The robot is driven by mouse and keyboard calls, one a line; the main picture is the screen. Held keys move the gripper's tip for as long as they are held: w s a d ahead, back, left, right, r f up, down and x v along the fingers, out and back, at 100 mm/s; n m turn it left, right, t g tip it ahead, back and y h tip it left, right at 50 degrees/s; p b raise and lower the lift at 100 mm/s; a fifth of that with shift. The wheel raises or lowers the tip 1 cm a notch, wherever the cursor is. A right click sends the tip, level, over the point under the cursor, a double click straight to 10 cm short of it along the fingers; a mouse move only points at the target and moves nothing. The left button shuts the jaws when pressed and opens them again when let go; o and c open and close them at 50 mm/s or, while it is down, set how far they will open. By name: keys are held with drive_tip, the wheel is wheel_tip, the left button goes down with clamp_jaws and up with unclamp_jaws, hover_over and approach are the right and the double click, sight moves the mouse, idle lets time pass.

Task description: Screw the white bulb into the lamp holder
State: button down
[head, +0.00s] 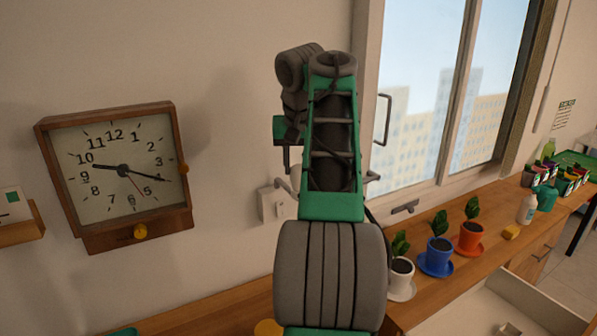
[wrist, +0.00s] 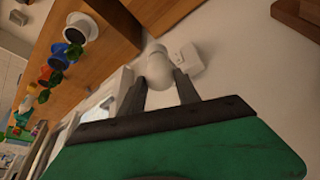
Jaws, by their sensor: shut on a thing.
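The white bulb (wrist: 158,71) shows in the wrist view as a pale round globe between the two dark fingers of my gripper (wrist: 159,78). My gripper is shut on it. A narrower pale part (wrist: 154,47) lies at the far end of the globe; I cannot tell whether it is the bulb's neck or the lamp holder. A white wall box (wrist: 188,60) is close beside the bulb. In the head view this box (head: 268,205) is on the wall left of my arm, with a short grey arm above it. My arm mostly hides the bulb there.
A wooden counter (head: 225,312) runs along the wall below. White, blue (head: 437,256) and orange (head: 470,238) plant pots stand on it to the right. A clock (head: 117,175) hangs at left. The window (head: 430,110) and its handle are right of my arm.

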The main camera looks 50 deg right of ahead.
drive_tip(key=shift+m+b, duration=0.5)
drive_tip(key=shift+b, duration=0.15)
drive_tip(key=shift+r, duration=0.1)
drive_tip(key=shift+g+b, duration=0.3)
drive_tip(key=shift+b, duration=0.15)
drive_tip(key=shift+w+f+m+h+b, duration=0.1)
drive_tip(key=shift+f+m+h+b, duration=0.15)
drive_tip(key=shift+m+b, duration=0.7)
drive_tip(key=shift+w+m+g+h+b, duration=0.1)
drive_tip(key=shift+m+g+h+b, duration=0.15)
drive_tip(key=shift+m+g+b, duration=0.4)
drive_tip(key=shift+r+m, duration=0.2)
drive_tip(key=shift+m, duration=0.3)
drive_tip(key=shift+m+g, duration=0.45)
drive_tip(key=shift+m, duration=0.75)
drive_tip(key=c, duration=1)
unclamp_jaws()
drive_tip(key=shift+o, duration=1)
